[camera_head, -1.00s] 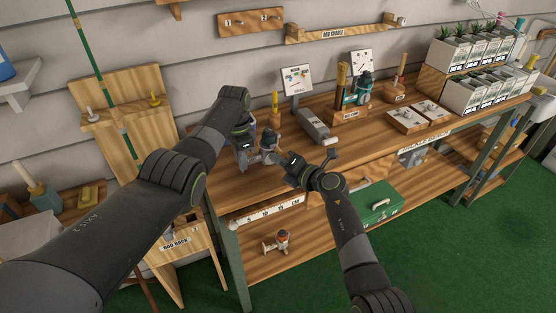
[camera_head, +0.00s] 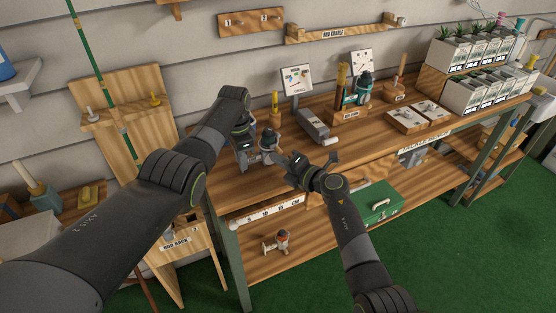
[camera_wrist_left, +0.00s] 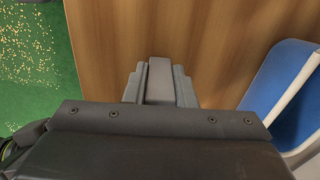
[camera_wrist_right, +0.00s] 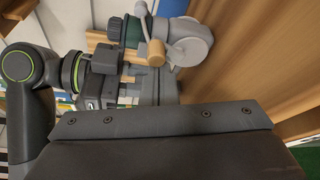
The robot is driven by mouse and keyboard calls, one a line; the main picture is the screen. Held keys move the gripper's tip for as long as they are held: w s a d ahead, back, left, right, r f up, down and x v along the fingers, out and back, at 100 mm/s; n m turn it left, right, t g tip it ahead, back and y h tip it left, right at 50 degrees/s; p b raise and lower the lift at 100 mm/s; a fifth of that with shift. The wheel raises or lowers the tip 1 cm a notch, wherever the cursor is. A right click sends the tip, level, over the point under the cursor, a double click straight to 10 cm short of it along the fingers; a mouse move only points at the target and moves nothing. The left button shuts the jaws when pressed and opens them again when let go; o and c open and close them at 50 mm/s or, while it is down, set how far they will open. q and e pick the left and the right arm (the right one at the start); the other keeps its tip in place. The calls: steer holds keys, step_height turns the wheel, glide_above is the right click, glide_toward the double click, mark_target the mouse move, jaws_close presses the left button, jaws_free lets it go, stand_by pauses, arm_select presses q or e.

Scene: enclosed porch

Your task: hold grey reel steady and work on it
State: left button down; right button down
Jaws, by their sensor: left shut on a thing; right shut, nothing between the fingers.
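The grey reel (camera_head: 268,143) is at the left end of the wooden bench. My left gripper (camera_head: 244,150) is shut on it from the left; in the left wrist view the fingers (camera_wrist_left: 160,82) close on a grey piece. In the right wrist view the reel (camera_wrist_right: 192,45) shows a round grey spool, a dark green part and a crank with a wooden knob (camera_wrist_right: 155,52). My right gripper (camera_head: 297,164) is shut and empty, just right of the reel and apart from it.
A grey block-like tool (camera_head: 313,125) and a propped card (camera_head: 297,80) stand behind the reel. A teal reel (camera_head: 364,84) stands farther right, beside wooden trays (camera_head: 405,120). The lower shelf holds a green box (camera_head: 378,205) and a small reel (camera_head: 278,241).

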steer(key=m, duration=0.1)
steer(key=m+y, duration=0.1)
steer(key=m, duration=0.2)
steer(key=shift+w+d+f+t, duration=0.1)
steer(key=shift+w+d+t, duration=0.2)
steer(key=shift+d, duration=0.2)
stand_by(0.4)
